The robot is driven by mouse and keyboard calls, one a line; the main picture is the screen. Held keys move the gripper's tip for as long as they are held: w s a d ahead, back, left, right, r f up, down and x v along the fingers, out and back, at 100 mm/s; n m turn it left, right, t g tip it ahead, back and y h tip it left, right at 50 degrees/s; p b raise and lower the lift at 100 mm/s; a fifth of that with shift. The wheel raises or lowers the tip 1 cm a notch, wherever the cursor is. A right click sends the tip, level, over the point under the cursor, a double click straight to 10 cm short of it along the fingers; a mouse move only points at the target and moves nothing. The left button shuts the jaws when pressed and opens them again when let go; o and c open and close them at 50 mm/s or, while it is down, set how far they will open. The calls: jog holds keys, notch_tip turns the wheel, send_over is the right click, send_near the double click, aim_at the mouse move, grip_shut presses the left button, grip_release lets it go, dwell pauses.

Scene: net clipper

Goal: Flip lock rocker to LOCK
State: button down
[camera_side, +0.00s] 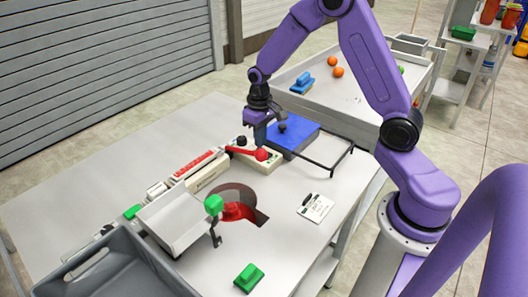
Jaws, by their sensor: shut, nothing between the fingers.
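My gripper (260,142) is shut and points down over the far middle of the table, just above a beige box (268,164). A red lever with a round red knob (261,155) lies across this box, close below the fingertips. Whether the fingers touch anything there I cannot tell. A small dark knob (241,141) stands at the box's left end. No LOCK marking can be read, and I cannot make out which part is the lock rocker. A white plate (318,208) with a dark part and small print lies at the right of the table.
A metal chute (178,220) with a green knob (213,204) and a round table opening (236,190) are nearer. A grey bin (95,275) is front left; a green block (249,277) lies front middle.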

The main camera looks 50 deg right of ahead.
jog(key=shift+f, duration=0.95)
dwell(0.8)
jog(key=shift+r, duration=3.55)
